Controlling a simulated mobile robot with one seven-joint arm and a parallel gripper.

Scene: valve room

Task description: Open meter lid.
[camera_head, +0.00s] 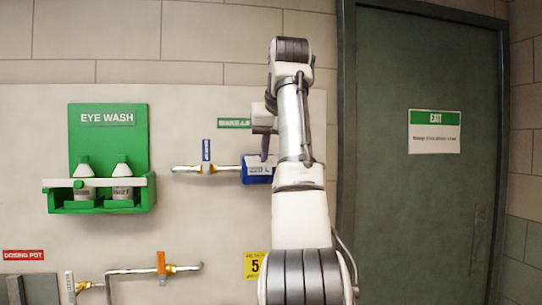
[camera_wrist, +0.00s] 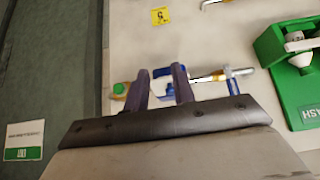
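The meter is a small blue box (camera_head: 257,169) on the wall panel, at the end of a horizontal pipe. Its right part is hidden behind my arm in the head view. In the wrist view, the blue meter (camera_wrist: 160,73) shows between and behind my fingers. I cannot make out the lid's edge or how far it stands open. My gripper (camera_wrist: 162,76) has its two dark fingers apart, with a gap between them. In the head view, my gripper (camera_head: 265,154) is at the meter's upper side, partly hidden; I cannot tell whether it touches.
A blue-handled valve (camera_head: 206,153) sits on the pipe left of the meter. A green eye wash station (camera_head: 108,140) juts out farther left. A yellow number 5 sign (camera_head: 256,264) is below. A dark exit door (camera_head: 425,210) stands at right. An orange-handled valve (camera_head: 161,265) is lower left.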

